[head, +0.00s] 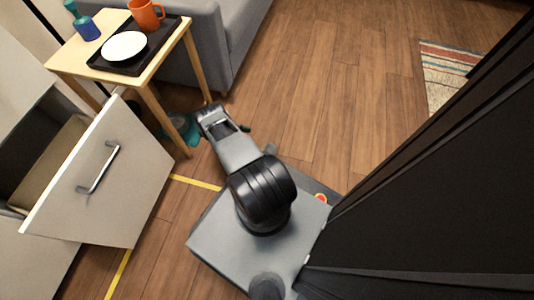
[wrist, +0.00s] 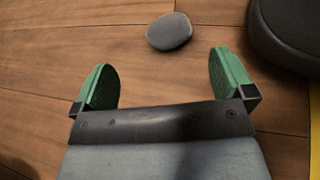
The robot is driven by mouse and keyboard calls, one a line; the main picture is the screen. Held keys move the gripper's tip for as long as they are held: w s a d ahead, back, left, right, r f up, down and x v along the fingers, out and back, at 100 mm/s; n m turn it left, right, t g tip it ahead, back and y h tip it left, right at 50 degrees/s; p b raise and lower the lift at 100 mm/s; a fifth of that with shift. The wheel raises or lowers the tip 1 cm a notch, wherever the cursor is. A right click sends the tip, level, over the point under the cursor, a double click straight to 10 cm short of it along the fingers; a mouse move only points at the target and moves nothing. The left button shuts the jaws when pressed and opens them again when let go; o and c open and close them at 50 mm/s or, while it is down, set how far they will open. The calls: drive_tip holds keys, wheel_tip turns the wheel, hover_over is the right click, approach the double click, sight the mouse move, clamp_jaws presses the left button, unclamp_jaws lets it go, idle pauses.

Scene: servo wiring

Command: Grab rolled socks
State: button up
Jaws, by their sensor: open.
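A small grey rounded lump (wrist: 169,31), which looks like the rolled socks, lies on the wooden floor in the wrist view. It is just beyond my gripper (wrist: 162,62), roughly centred between the two green fingers. The fingers are wide apart with bare floor between them, and nothing touches the lump. In the head view my arm reaches low beside the small table; I cannot make out the lump for certain there.
A dark rounded object (wrist: 292,30) stands right of the lump. A wooden table (head: 69,57) carries a tray, white plate (head: 124,46), orange mug (head: 145,13) and bottle. An open drawer (head: 105,180) juts out at left. A grey sofa (head: 232,35) is behind; floor (head: 320,80) is clear towards the rug.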

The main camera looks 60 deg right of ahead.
sight(269, 148)
drive_tip(key=x, duration=0.3)
drive_tip(key=f+x, duration=0.1)
drive_tip(key=x, duration=0.5)
drive_tip(key=shift+a+f+b, duration=0.3)
drive_tip(key=shift+f+b, duration=0.1)
drive_tip(key=shift+f, duration=0.05)
drive_tip(key=shift+b+x, duration=0.5)
drive_tip(key=shift+x, duration=2.55)
drive_tip(key=shift+s+r, duration=0.1)
drive_tip(key=shift+r, duration=0.05)
